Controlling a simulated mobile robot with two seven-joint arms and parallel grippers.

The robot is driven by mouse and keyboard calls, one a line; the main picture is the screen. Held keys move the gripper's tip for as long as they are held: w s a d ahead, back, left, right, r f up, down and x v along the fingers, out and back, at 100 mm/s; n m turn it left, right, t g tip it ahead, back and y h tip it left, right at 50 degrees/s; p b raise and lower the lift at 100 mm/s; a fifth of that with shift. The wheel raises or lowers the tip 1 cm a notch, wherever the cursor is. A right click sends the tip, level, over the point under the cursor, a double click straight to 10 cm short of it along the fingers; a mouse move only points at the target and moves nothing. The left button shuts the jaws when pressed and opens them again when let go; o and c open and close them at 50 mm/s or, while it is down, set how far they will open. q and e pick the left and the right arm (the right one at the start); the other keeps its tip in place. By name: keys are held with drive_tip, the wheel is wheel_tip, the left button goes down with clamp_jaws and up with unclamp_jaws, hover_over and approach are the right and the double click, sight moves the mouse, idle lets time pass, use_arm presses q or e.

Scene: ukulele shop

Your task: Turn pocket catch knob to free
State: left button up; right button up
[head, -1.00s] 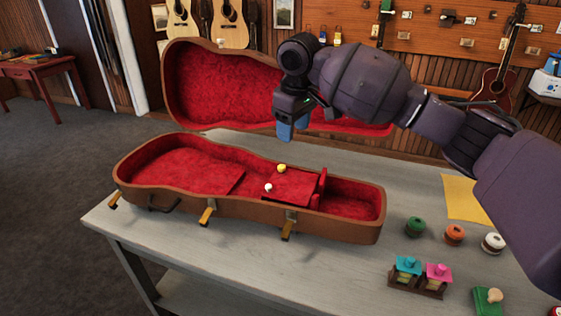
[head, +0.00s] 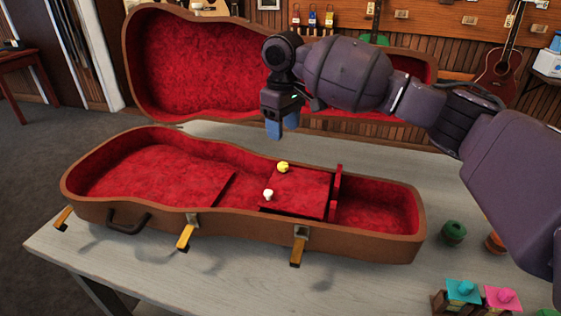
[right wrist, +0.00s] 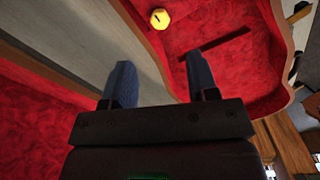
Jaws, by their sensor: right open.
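The open instrument case (head: 150,215) lies on the grey table with red lining inside and its lid (head: 190,70) raised behind. A red pocket cover (head: 307,190) spans part of the case. On it are a yellow knob (head: 283,167) and a white knob (head: 268,194); I cannot tell which one is the catch knob. My right gripper (head: 282,130) is open and empty, above the case near the yellow knob and apart from it. In the right wrist view, the yellow knob (right wrist: 160,18) shows beyond the two blue fingers (right wrist: 160,80). My left gripper is not in view.
Yellow latches (head: 185,236) hang on the case's front beside a dark handle (head: 128,222). Green (head: 453,231) and orange round items stand at the right, with teal (head: 462,290) and pink items in front. Bare table (head: 370,285) lies before the case.

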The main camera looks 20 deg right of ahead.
sight(283, 164)
wheel_tip(283, 164, down, 10)
drive_tip(key=shift+f+b, duration=0.1)
drive_tip(key=shift+b, duration=0.8)
drive_tip(key=shift+c, duration=0.5)
